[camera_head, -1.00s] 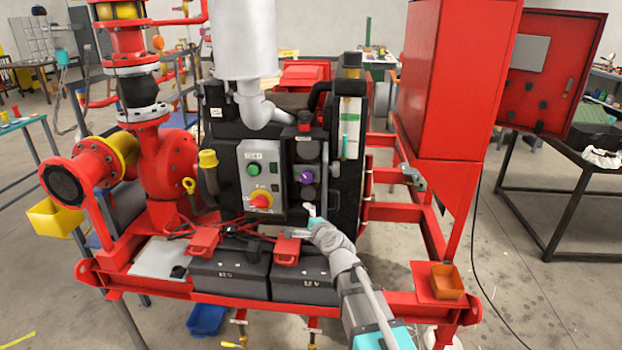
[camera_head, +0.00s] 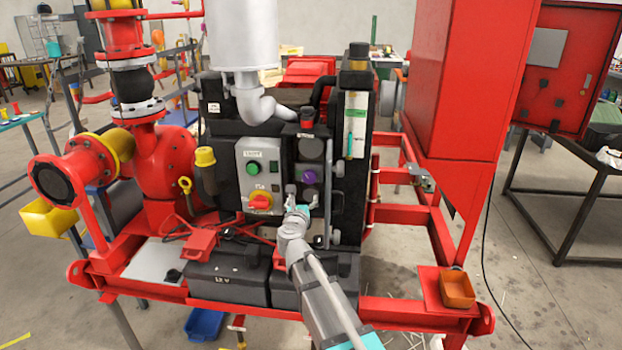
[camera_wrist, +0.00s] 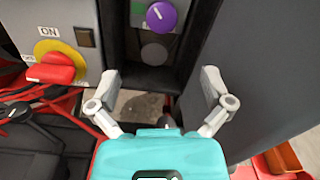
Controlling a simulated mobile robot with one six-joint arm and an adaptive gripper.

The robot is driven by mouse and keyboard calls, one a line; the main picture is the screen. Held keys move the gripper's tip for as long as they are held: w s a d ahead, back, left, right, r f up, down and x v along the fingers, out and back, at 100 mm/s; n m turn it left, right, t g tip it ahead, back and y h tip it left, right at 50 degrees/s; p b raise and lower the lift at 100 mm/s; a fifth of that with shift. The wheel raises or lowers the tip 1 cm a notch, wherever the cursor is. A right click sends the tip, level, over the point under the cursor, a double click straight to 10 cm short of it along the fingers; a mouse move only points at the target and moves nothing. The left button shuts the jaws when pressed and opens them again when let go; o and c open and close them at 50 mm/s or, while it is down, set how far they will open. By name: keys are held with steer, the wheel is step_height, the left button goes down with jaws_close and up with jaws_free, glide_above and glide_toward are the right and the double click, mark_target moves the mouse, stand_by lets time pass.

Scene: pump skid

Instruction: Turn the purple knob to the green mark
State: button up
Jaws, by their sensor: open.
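The purple knob (camera_head: 309,177) sits on the dark panel right of the grey control box. In the wrist view the purple knob (camera_wrist: 161,15) is near the top edge, with a white pointer line on its face and a small bit of green beside it at the left. My gripper (camera_head: 301,190) is in front of the panel, just below the knob. In the wrist view my gripper (camera_wrist: 158,80) has its fingers spread wide with nothing between them. The knob lies beyond the fingertips, apart from them.
The grey control box (camera_head: 243,156) carries a green button (camera_head: 253,168) and a red rotary switch on yellow (camera_head: 261,201), close left of my gripper. A dark round fitting (camera_wrist: 154,54) is below the knob. Black battery boxes (camera_head: 228,278) stand below. An orange bin (camera_head: 457,290) sits at right.

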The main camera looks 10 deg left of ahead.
mark_target(309, 178)
steer(key=shift+w+d, duration=0.1)
steer(key=shift+w, duration=0.1)
steer(key=w, duration=1.3)
steer(key=shift+w+d, duration=0.2)
steer(key=shift+w, duration=0.05)
steer(key=c, duration=1)
steer(key=shift+a, duration=0.2)
steer(key=shift+c, duration=0.6)
steer(key=shift+d, duration=0.15)
